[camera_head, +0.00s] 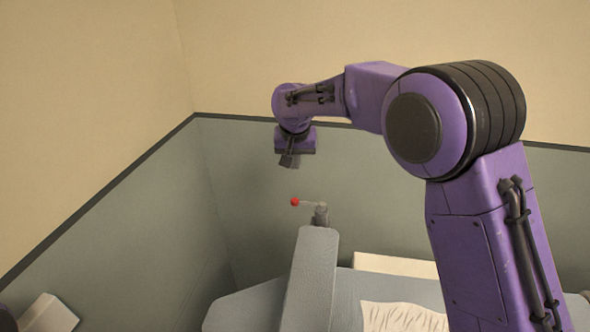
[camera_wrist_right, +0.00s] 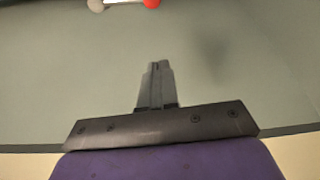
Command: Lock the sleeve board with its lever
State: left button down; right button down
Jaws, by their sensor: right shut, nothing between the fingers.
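The lever (camera_head: 308,204) has a red ball at its left end and a grey pivot at its right, on a post behind the far end of the board. It lies nearly level. The sleeve board (camera_head: 311,275) is a long grey padded board running away from me. My right gripper (camera_head: 289,161) hangs above the lever's red ball, apart from it, pointing down. In the right wrist view the gripper (camera_wrist_right: 157,66) is shut and empty, and the lever's red ball (camera_wrist_right: 152,3) shows at the top edge. My left gripper is not in view.
A wider grey ironing surface (camera_head: 245,308) lies under the sleeve board. A white cloth (camera_head: 400,317) lies on it at the right, with a pale flat piece (camera_head: 395,264) behind. A white block (camera_head: 48,314) stands at lower left. Walls close off the corner behind.

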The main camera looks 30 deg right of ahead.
aim_at(308, 203)
notch_tip(308, 203, down, 9)
jog(key=b, duration=0.1)
jog(key=shift+s+a+r, duration=0.15)
jog(key=shift+s+a, duration=0.1)
jog(key=shift+s, duration=0.1)
